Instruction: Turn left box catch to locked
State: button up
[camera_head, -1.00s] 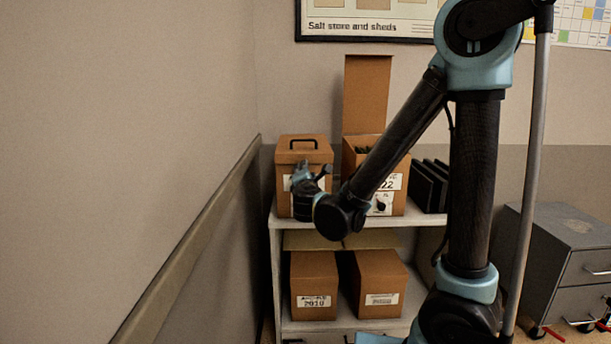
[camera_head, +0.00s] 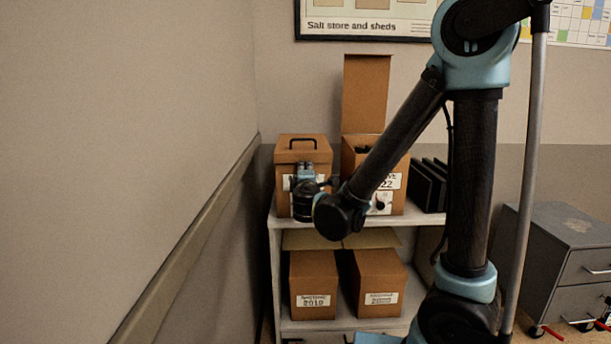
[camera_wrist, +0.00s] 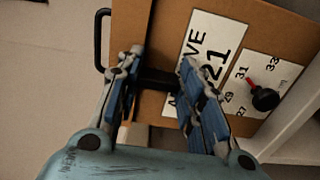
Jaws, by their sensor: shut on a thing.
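The left box (camera_head: 285,203) is a brown box with a black top handle (camera_head: 303,141), standing on the shelf. Its front fills much of the wrist view (camera_wrist: 172,18), turned sideways, with the handle at left and a label ending in 21. The catch (camera_wrist: 158,82) shows as a dark bar across the lid seam, between the finger pads. My gripper (camera_wrist: 159,68) is shut on it, with a finger on each side. In the head view my gripper (camera_head: 305,172) covers the middle of the box front and hides the catch.
A numbered plate with a black knob and red pointer (camera_wrist: 264,97) is beside the label. The open 22 box (camera_head: 361,158) stands close at right, with black folders (camera_head: 430,186) beyond. Two boxes sit on the lower shelf. A wall (camera_head: 130,150) rises at left.

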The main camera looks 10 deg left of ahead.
jog(key=shift+d+f, duration=0.1)
jog(key=shift+d, duration=0.05)
jog(key=o, duration=1.1)
jog(key=shift+c, duration=0.2)
jog(key=shift+s, duration=0.1)
jog(key=v, duration=1.1)
jog(key=shift+s, duration=0.3)
jog(key=shift+f, duration=0.1)
